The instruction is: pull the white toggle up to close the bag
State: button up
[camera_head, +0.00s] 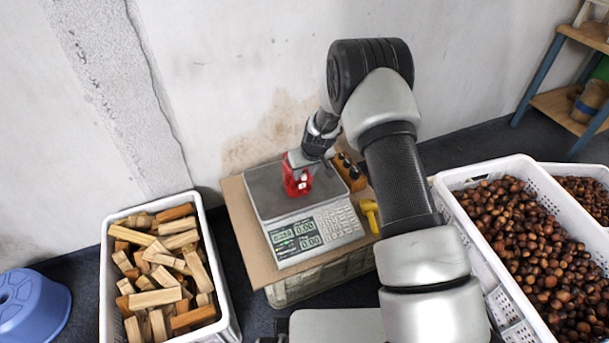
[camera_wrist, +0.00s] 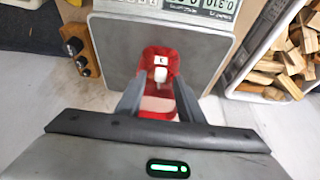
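A small red bag (camera_head: 291,187) stands on the steel plate of the scale (camera_head: 270,190). A white piece, which looks like the toggle (camera_wrist: 177,77), lies just below and right of that tag, close to the right fingertip. My gripper (camera_wrist: 161,86) has its two grey fingers apart, one on each side of the bag's near part. Whether they touch the bag or toggle is unclear. In the head view my gripper (camera_head: 298,161) covers the bag's upper part.
The scale sits on a cardboard-topped stand (camera_head: 240,222). A crate of wood pieces (camera_head: 107,262) stands left, a crate of chestnuts (camera_head: 470,234) right. The wall is close behind.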

aim_at(305, 176)
jog(key=shift+w+f, duration=0.15)
jog(key=shift+f, duration=0.15)
grip_shut()
notch_tip(305, 176, up, 5)
jog(key=shift+r+p, duration=0.1)
jog(key=shift+p, duration=1)
grip_release()
